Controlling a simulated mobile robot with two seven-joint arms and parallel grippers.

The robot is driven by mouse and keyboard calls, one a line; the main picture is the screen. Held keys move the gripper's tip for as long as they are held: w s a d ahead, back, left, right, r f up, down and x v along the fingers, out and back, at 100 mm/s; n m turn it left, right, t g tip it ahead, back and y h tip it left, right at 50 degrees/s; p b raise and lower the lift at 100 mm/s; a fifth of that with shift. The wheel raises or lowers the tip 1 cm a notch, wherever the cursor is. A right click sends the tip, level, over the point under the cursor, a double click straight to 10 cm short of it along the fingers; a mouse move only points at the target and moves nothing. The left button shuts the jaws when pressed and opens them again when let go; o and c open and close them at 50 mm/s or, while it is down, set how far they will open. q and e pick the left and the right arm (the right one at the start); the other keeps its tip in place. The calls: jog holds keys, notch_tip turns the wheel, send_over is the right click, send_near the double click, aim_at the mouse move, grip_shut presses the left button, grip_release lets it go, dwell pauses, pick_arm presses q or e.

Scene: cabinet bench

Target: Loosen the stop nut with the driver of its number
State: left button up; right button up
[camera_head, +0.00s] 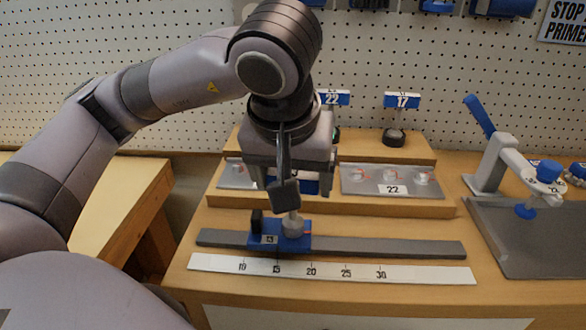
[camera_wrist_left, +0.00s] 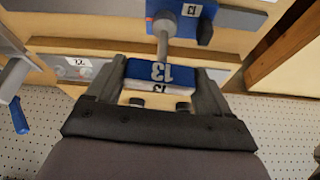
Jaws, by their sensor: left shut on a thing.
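My left gripper (camera_head: 289,188) is shut on a driver, pointing down. The driver's blue handle, marked 13 (camera_wrist_left: 158,73), sits between the fingers in the left wrist view. Its grey shaft (camera_wrist_left: 163,42) runs to the blue stop block (camera_wrist_left: 193,30). In the head view the block (camera_head: 263,228) sits on a grey rail (camera_head: 390,247), and the driver's round grey end (camera_head: 293,226) is at its top. The nut is hidden there, so I cannot tell whether the driver is seated on it. My right gripper is not in view.
Drivers marked 22 (camera_head: 332,98) and 17 (camera_head: 402,101) stand on the back shelf. A plate labelled 22 (camera_head: 392,189) lies before it. A white scale (camera_head: 420,274) runs along the front. A lever press (camera_head: 497,160) and grey mat (camera_head: 535,240) are at the right.

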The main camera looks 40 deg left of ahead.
pick_arm(q)
jog(key=shift+r, duration=0.1)
dwell(0.4)
jog(key=shift+n+g+y+p, duration=0.35)
jog(key=shift+n+p, duration=0.55)
jog(key=shift+n, duration=0.6)
jog(key=shift+p, duration=0.3)
